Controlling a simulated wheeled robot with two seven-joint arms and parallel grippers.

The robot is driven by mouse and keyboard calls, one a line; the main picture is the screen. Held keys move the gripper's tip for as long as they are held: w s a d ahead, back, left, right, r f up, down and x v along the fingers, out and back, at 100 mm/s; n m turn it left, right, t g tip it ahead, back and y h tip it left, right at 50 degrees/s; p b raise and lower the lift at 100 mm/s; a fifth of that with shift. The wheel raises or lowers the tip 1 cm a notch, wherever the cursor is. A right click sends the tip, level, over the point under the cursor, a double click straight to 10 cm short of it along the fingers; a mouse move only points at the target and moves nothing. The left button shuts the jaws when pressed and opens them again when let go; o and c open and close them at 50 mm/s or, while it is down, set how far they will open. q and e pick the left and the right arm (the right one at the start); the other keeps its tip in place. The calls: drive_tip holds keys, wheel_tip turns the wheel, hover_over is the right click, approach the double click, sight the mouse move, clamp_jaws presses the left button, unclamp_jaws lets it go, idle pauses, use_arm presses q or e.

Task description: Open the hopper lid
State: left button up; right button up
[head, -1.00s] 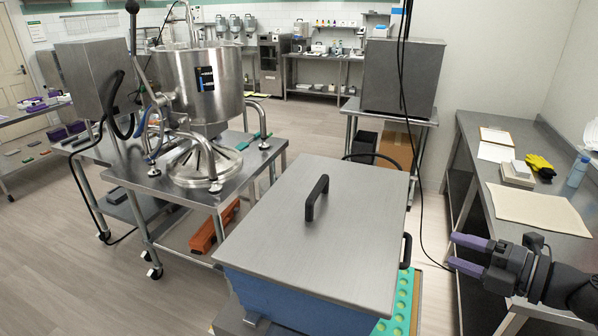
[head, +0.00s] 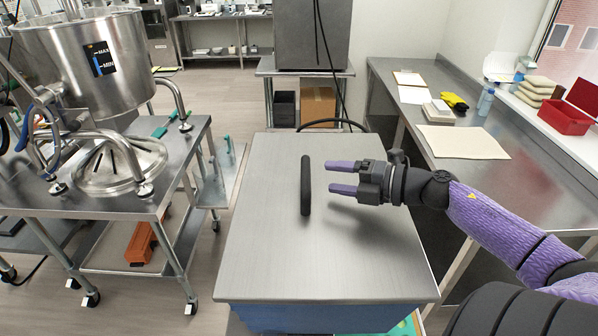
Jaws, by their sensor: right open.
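The hopper lid (head: 262,235) is a flat brushed-steel plate lying closed on top of the blue machine body (head: 310,318). A black bar handle (head: 306,186) stands up near the middle of the lid. My right gripper (head: 331,177) is open, its two purple fingers pointing left at the handle. The fingertips are a short gap to the right of the handle and do not touch it. A soft shadow lies on the lid below the gripper. My left gripper is not in view.
A steel kettle (head: 75,65) stands on a wheeled cart at left, with an orange item (head: 140,243) on its lower shelf. A steel cabinet (head: 312,35) stands behind the lid.

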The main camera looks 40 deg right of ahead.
sight(306, 170)
drive_tip(key=x, duration=0.6)
drive_tip(key=shift+w+a, duration=0.1)
drive_tip(key=shift+w, duration=0.15)
drive_tip(key=shift+c, duration=0.2)
clamp_jaws()
drive_tip(key=shift+f+b, duration=0.1)
drive_tip(key=shift+b, duration=0.2)
idle(0.7)
